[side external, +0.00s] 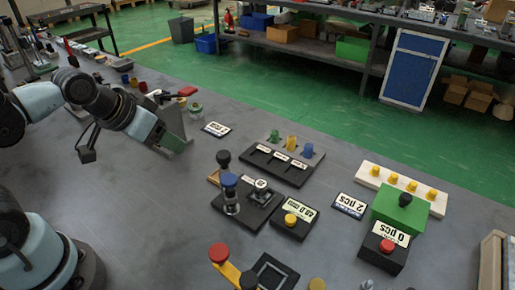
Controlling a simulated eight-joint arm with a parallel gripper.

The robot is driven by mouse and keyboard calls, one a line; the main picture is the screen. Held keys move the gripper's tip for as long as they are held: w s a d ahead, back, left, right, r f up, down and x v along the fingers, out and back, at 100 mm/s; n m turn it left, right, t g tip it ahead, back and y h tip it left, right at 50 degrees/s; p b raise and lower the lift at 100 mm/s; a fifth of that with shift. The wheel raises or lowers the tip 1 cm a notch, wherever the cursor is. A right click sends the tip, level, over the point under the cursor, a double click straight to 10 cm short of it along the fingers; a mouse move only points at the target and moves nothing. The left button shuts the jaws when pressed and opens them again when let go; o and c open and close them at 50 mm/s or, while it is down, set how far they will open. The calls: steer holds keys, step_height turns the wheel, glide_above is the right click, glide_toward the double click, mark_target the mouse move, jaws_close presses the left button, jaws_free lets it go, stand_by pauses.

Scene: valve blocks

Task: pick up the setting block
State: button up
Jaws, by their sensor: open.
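My gripper (174,140) is low over the left part of the grey bench, and my arm hides much of it. It is open; the space between its fingers cannot be made out. I cannot tell for certain which thing is the setting block. A black gauge stand (247,205) with a blue-topped post and a round dial stands mid-bench, to the right of and apart from my gripper. Beside it is a black box (294,222) with a yellow button and an upside-down label that seems to read a size in mm.
A black rack (272,166) holds green, yellow and blue pieces. A white strip (403,188) carries several yellow knobs. A green block (399,209) stands by a red-button box (384,250). A red knob (218,253) is in front. Small parts lie behind my gripper.

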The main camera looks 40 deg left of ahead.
step_height(320, 180, up, 5)
steer(key=w+d+r+m+g+y, duration=0.1)
steer(key=w+d+m+g+y, duration=0.35)
steer(key=d+m, duration=1.1)
steer(key=s+d+f+m+t+y, duration=0.15)
steer(key=d+m+t+y, duration=0.35)
steer(key=d+m, duration=0.65)
steer(key=n, duration=0.2)
glide_toward(262, 184)
steer(key=shift+w+a+f+g+y, duration=0.2)
steer(key=shift+w+a+f+g, duration=0.1)
steer(key=shift+w+f, duration=0.2)
steer(key=shift+w+a+f+g+y, duration=0.15)
steer(key=shift+w+a+f, duration=0.15)
steer(key=shift+w+f, duration=0.15)
steer(key=shift+r+x, duration=0.15)
steer(key=shift+x, duration=1.35)
steer(key=shift+r+x, duration=0.15)
steer(key=shift+x, duration=1.35)
steer(key=shift+a, duration=0.15)
